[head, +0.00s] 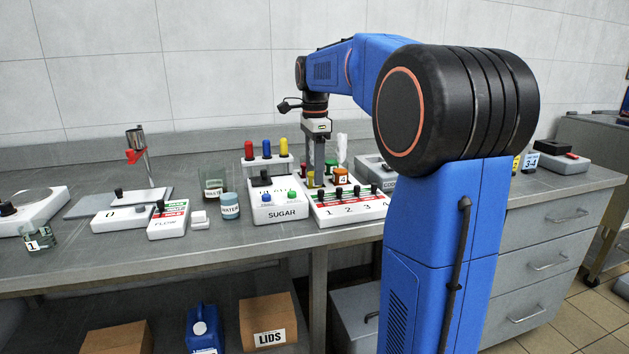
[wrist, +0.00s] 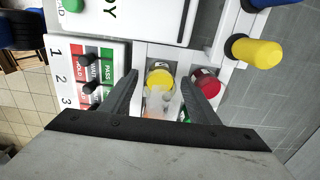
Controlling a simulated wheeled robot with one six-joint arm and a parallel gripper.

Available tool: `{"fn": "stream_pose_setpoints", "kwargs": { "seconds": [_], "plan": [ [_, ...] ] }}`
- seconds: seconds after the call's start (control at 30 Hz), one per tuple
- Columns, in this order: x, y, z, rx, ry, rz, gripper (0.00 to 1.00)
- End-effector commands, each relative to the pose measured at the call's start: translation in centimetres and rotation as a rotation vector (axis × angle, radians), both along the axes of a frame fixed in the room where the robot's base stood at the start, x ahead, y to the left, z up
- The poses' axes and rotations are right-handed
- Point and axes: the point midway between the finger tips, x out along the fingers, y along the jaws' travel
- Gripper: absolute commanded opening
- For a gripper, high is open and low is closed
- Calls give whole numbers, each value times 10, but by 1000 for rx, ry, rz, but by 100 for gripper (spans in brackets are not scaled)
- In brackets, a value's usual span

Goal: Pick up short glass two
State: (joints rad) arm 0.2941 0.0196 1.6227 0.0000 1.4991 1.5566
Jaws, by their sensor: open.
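My gripper (head: 315,170) points down over the mixer block on the bench. In the wrist view its fingers (wrist: 160,78) are open, with a yellow round top (wrist: 159,76) between the tips; I cannot tell whether they touch it. A pale translucent shape (wrist: 166,103) lies between the fingers, partly covering what is behind. A red top (wrist: 207,86) sits just right of the right finger. No glass with a readable 2 shows, so I cannot tell which is short glass two. A short glass marked 1 (head: 39,237) stands far left on the bench.
The numbered control panel (head: 345,208) and SUGAR unit (head: 280,212) stand close to my gripper. Behind is a rack with red, blue and yellow pieces (head: 267,149). A WASTE glass (head: 213,184) and WATER jar (head: 230,206) stand left. The front bench edge is clear.

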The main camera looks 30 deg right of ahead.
Motion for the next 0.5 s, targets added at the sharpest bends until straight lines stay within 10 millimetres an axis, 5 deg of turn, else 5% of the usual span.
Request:
{"fn": "stream_pose_setpoints", "kwargs": {
  "seconds": [0.13, 0.33, 0.5],
  "plan": [
    [0, 0, 0, 0, 0, 0, 55],
    [0, 0, 0, 0, 0, 0, 9],
    [0, 0, 1, 0, 0, 0, 9]
  ]
}}
